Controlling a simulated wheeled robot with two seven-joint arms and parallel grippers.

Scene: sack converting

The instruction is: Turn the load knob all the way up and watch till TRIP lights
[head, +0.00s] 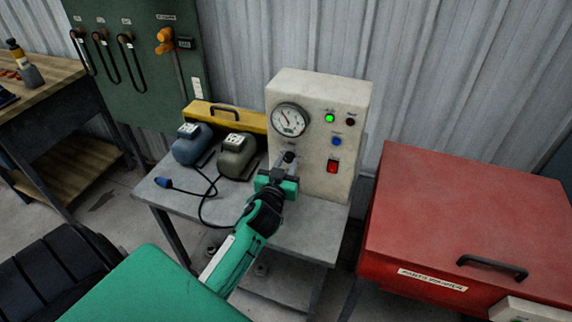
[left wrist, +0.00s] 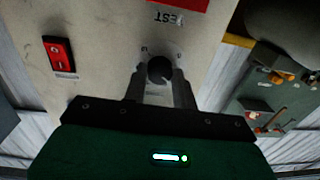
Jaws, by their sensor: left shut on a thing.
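The load knob (head: 289,157) is a small dark knob on the front of the cream test box (head: 312,100). My left gripper (head: 286,170) is shut on it; in the left wrist view the two fingers stand either side of the round black knob (left wrist: 160,70), which has a pale mark on it. A round gauge (head: 290,119) has its needle pointing to the upper left. A green lamp (head: 329,118) is lit. The lamp to its right (head: 350,122) is dark; its label is too small to read. My right gripper is out of view.
A blue button (head: 337,141) and a red switch (head: 332,166) sit right of the knob. Two motors, blue (head: 192,143) and grey-green (head: 237,155), stand left on the grey bench (head: 315,228), with a loose cable and plug (head: 163,183). A red chest (head: 470,210) stands at the right.

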